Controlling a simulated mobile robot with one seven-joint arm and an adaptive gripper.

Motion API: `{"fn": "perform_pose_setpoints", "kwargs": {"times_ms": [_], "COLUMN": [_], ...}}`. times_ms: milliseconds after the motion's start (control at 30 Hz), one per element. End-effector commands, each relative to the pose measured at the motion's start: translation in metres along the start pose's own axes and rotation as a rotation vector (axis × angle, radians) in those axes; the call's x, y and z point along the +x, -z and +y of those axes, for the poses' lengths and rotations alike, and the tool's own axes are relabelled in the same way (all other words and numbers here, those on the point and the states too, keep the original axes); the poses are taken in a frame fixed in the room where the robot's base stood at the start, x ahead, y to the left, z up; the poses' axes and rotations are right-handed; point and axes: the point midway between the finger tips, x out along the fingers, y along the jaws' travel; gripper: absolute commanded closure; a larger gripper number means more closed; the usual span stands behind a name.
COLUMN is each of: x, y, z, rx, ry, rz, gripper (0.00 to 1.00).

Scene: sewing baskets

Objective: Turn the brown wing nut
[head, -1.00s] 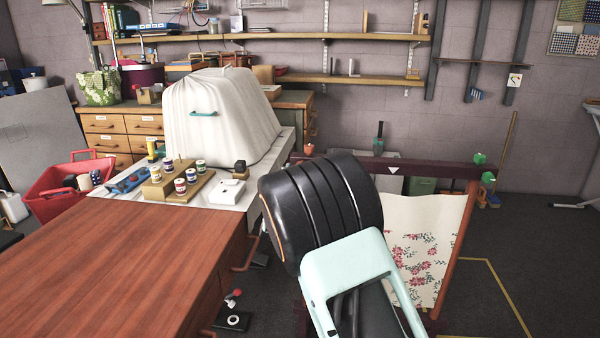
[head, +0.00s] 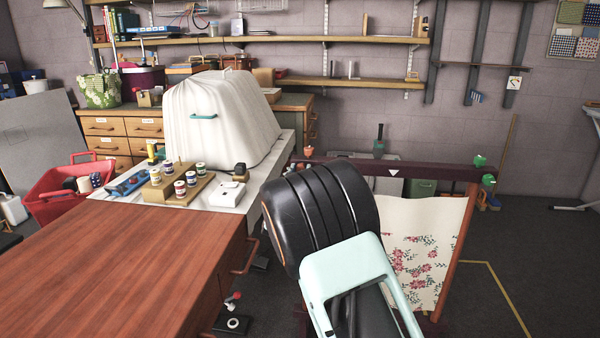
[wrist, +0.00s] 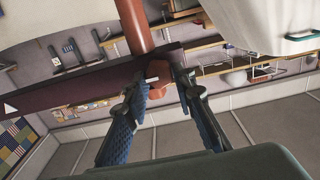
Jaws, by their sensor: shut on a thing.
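The wrist view shows the brown wing nut (wrist: 185,94) between the fingers of my gripper (wrist: 168,73), at the end of the dark maroon crossbar (wrist: 85,88). My gripper is shut on it, and the fingers hide part of the nut.
Green knobs (head: 480,160) sit at the crossbar's right end. Flowered cloth (head: 425,250) hangs below the bar. A wooden table (head: 120,265) stands at left, with spools on a holder (head: 155,193) and a white-draped shape (head: 225,120) behind.

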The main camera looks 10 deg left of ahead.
Motion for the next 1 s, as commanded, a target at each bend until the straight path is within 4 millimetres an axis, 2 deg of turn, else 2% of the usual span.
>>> {"fn": "perform_pose_setpoints", "kwargs": {"times_ms": [367,1000], "x": [-0.0003,-0.0006], "y": [0.0016,0.0011], "z": [-0.0006,-0.0028], "rx": [-0.114,-0.692], "ry": [0.000,0.002], "rz": [-0.003,-0.002], "gripper": [1.00,1.00]}}
